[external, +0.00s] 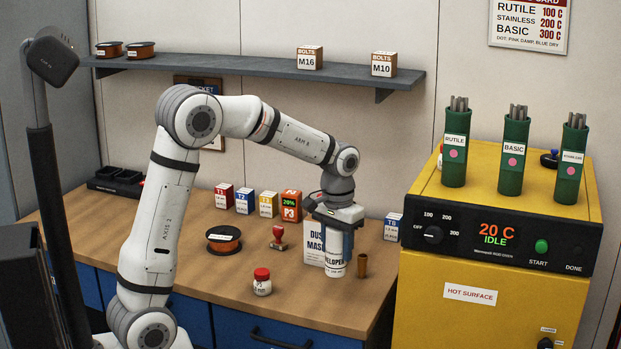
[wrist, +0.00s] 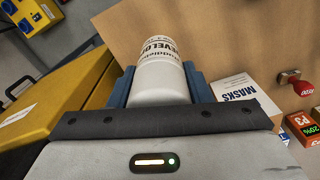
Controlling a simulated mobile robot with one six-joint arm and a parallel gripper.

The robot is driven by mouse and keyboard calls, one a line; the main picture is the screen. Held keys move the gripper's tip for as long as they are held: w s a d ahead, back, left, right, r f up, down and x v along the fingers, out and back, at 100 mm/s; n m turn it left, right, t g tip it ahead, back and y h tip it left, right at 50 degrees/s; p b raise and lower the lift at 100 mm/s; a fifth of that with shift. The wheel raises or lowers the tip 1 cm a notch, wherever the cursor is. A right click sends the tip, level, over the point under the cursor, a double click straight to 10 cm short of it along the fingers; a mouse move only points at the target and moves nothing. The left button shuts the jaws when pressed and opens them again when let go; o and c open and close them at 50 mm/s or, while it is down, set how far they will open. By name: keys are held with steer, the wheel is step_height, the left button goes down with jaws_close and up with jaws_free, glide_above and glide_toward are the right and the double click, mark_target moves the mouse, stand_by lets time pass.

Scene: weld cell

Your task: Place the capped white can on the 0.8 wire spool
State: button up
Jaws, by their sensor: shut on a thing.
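My gripper (external: 336,246) is shut on a white can (external: 335,267) with dark "DEVELOPER" lettering, near the bench's right front. In the wrist view the white can (wrist: 160,78) sits between my blue jaws (wrist: 160,88). Its top end is hidden by my gripper, so no cap shows. I cannot tell if its lower end touches the bench. A dark wire spool (external: 224,239) with orange-brown wire and a white label lies flat on the bench, left of my gripper; its marking is too small to read. A small white jar with a red cap (external: 262,282) stands at the front.
A red stamp (external: 279,238) and several labelled boxes (external: 245,201) stand behind. A masks box (external: 312,245) is close behind the can, a brown cup (external: 362,266) to its right. The yellow oven (external: 480,220) borders the bench's right. Two more spools (external: 141,50) are on the shelf.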

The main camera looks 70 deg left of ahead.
steer(key=shift+r, duration=0.7)
steer(key=shift+a, duration=0.1)
steer(key=s+a+r+n, duration=0.1)
steer(key=s+a+r, duration=0.15)
steer(key=a, duration=0.95)
steer(key=s+a+r, duration=0.1)
steer(key=s+a, duration=0.2)
steer(key=a, duration=0.8)
steer(key=n, duration=0.1)
glide_above(224, 233)
step_height(224, 233, down, 4)
steer(key=shift+f+p, duration=0.45)
steer(key=shift+f, duration=1.9)
steer(key=shift+f, duration=0.1)
